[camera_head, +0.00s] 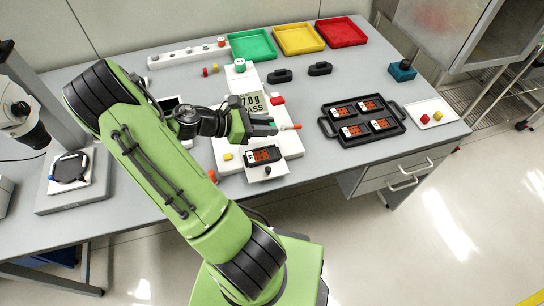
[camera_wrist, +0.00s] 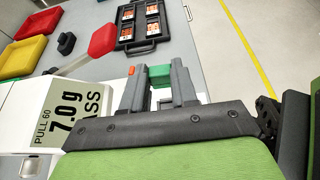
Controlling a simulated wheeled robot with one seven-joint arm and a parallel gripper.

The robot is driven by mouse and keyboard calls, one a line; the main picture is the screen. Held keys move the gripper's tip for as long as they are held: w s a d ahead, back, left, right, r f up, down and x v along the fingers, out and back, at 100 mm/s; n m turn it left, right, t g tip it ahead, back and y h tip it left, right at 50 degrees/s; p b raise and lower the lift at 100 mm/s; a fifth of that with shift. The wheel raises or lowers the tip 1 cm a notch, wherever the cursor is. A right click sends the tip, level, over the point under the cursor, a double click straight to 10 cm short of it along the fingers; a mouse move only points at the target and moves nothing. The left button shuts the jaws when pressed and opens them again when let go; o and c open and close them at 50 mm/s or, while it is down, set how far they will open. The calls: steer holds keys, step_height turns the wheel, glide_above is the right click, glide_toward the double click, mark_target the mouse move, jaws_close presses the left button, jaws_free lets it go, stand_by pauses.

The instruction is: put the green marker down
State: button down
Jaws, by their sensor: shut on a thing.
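The green marker (camera_wrist: 160,75) shows as a short green block between the two dark fingers of my gripper (camera_wrist: 159,88) in the wrist view. My gripper is shut on it. In the head view my gripper (camera_head: 266,125) is above the white tester on the bench, in front of its display reading "7.0 g PASS" (camera_head: 252,103). Much of the marker is hidden by the fingers. I cannot tell the gap below it.
An orange-tipped part (camera_head: 291,127) is close beside my fingertips. A circuit board (camera_head: 262,155) lies on the tester's front. A black tray (camera_head: 327,125) with several boards is to the right. Green (camera_head: 233,45), yellow (camera_head: 280,40) and red (camera_head: 325,33) trays stand at the back.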

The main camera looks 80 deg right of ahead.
mark_target(266, 154)
step_height(266, 154, down, 10)
steer(key=b, duration=0.2)
steer(key=shift+r+b, duration=0.2)
steer(key=shift+b, duration=0.1)
steer(key=c, duration=0.9)
jaws_free()
steer(key=shift+o, duration=0.2)
steer(key=shift+r, duration=0.1)
steer(key=p+v, duration=0.2)
steer(key=v, duration=1)
steer(key=shift+p, duration=0.3)
steer(key=shift+w, duration=0.15)
